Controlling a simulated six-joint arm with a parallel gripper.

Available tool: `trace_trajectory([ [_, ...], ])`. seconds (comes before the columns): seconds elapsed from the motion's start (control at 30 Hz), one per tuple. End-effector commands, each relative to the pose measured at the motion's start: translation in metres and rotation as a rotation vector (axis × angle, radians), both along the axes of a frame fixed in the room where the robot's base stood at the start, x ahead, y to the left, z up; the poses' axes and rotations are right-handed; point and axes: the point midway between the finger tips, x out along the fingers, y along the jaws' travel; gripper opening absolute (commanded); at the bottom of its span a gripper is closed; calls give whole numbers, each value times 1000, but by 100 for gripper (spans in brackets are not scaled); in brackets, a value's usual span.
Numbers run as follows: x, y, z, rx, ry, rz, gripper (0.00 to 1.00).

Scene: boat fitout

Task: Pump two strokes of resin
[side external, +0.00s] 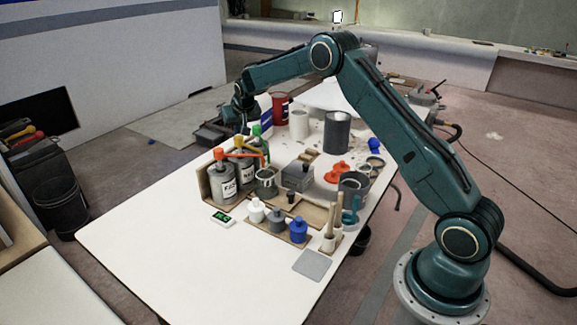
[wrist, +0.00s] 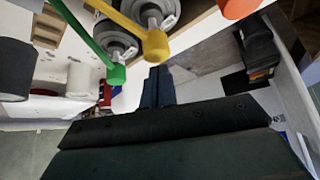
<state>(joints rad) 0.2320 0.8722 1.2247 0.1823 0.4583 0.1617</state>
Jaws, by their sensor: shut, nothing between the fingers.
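Three pump bottles stand in a wooden rack at the table's left: one with an orange head (side external: 219,154), one with a yellow head (side external: 238,142), one with a green head (side external: 257,130). Their labels are too small to read, so I cannot tell which holds resin. A cup (side external: 266,181) stands right of them, near the end of the orange spout. In the wrist view the green spout (wrist: 95,40), yellow spout (wrist: 143,35) and orange tip (wrist: 240,7) show. My gripper (wrist: 158,75) is shut and empty, close to the yellow tip; contact is unclear. It also shows behind the bottles (side external: 238,115).
A small scale with a green display (side external: 222,218) lies at the front left. The front-left tabletop (side external: 150,245) is clear.

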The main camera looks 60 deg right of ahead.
Motion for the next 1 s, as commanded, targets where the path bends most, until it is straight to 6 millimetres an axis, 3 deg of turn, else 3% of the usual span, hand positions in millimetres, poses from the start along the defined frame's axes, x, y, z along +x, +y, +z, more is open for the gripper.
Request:
trace_trajectory([
  [1.0,-1,0,-28,2,6,0,0],
])
